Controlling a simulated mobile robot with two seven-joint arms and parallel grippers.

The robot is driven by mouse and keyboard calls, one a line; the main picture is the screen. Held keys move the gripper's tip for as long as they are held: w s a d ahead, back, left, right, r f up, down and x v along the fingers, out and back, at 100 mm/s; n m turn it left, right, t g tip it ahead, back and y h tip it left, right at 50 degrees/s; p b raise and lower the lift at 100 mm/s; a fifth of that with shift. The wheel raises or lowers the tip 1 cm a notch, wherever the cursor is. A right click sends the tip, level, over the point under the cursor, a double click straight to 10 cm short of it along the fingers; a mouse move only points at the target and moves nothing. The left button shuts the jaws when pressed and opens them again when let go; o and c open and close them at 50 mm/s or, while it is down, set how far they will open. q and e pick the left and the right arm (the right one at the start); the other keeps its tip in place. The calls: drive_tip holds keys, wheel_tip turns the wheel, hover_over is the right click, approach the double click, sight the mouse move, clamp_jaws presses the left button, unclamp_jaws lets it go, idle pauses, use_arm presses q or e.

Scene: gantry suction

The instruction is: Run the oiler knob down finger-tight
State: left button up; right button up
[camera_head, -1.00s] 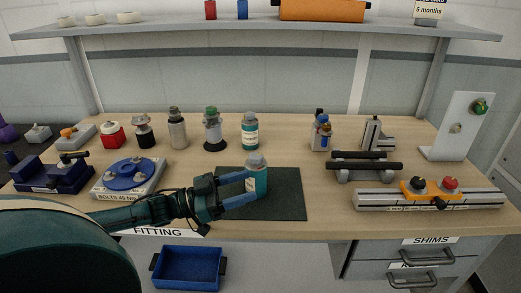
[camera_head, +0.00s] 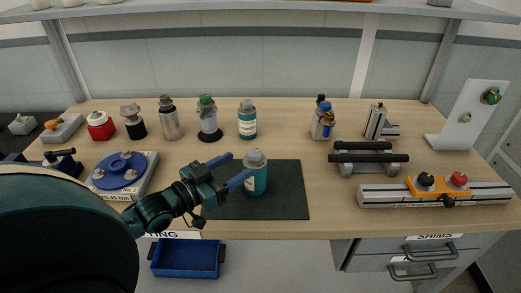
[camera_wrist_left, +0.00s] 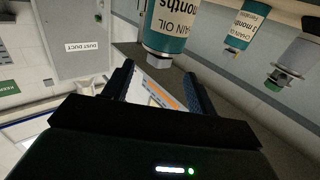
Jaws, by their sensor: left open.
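A teal bottle with a grey top (camera_head: 256,174) stands upright on the dark mat (camera_head: 288,205). Its label (camera_wrist_left: 168,38) reads partly as chain oil in the left wrist view. My left gripper (camera_head: 241,165) is open and empty, its blue fingers just left of the bottle's upper part. In the left wrist view the open fingers (camera_wrist_left: 160,85) point toward the bottle, with nothing between them. A grey vessel with a green knob (camera_head: 208,115) stands behind; its green knob (camera_wrist_left: 273,85) also shows in the wrist view. I cannot tell which is the oiler.
A blue flange plate (camera_head: 122,172) lies left of the mat. Black bars on a stand (camera_head: 369,158) and a rail with knobs (camera_head: 432,192) occupy the right. Bench between is clear.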

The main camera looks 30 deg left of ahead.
sight(261, 152)
use_arm(q)
drive_tip(key=x, duration=0.9)
drive_tip(key=c, duration=1)
drive_tip(key=shift+f, duration=0.1)
